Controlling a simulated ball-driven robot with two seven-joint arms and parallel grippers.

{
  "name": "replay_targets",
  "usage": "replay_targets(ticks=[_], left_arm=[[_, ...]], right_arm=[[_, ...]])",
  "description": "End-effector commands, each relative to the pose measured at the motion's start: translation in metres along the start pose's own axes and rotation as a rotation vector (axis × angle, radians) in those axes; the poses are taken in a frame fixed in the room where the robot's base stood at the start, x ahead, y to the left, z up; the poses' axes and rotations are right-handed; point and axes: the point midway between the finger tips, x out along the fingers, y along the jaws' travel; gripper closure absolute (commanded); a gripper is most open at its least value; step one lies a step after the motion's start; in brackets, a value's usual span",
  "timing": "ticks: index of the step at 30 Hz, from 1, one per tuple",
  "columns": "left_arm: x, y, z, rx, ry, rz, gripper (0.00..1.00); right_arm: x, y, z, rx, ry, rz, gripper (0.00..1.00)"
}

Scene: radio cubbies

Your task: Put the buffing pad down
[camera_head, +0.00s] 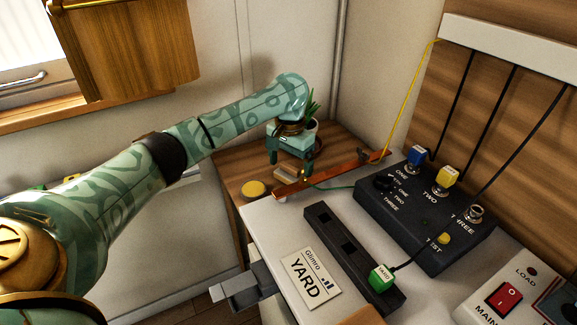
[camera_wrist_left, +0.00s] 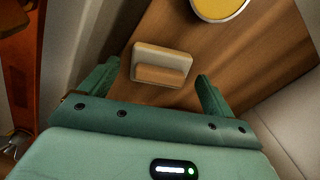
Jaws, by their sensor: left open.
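A small cream-and-brown block (camera_head: 291,174), which looks like the buffing pad, lies on the wooden surface (camera_head: 232,164) at the far end. In the left wrist view the block (camera_wrist_left: 161,66) lies between and just beyond the fingertips, with bare wood around it. My left gripper (camera_head: 290,161) is open above the block, pointing down at it. The fingers appear apart from the block on both sides. My right gripper is in neither view.
A round yellow disc (camera_head: 253,188) lies left of the block. A reddish-brown bar (camera_head: 328,178) runs close on the right, and a potted plant (camera_head: 312,112) stands behind the gripper. A black switch box (camera_head: 425,225) and a YARD plate (camera_head: 311,278) sit nearer.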

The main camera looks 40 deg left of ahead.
Motion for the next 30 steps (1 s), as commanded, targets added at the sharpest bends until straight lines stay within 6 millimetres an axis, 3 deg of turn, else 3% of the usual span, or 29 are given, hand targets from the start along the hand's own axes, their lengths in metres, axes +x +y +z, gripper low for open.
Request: replay_targets(ticks=[1, 3, 7, 12, 30], left_arm=[[-0.027, 0.000, 0.000, -0.001, 0.014, 0.001, 0.11], [-0.046, 0.000, 0.000, -0.001, 0.016, 0.002, 0.11], [-0.077, 0.000, 0.001, -0.001, 0.014, 0.002, 0.11], [-0.102, 0.001, 0.000, -0.002, 0.010, 0.003, 0.11], [-0.106, 0.000, 0.000, -0.001, 0.002, 0.002, 0.11]], right_arm=[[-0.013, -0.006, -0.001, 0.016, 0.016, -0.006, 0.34], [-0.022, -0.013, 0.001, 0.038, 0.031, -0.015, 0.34], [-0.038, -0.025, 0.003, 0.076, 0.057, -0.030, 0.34], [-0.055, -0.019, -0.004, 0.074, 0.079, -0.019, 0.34], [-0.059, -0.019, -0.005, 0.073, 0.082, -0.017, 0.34]])
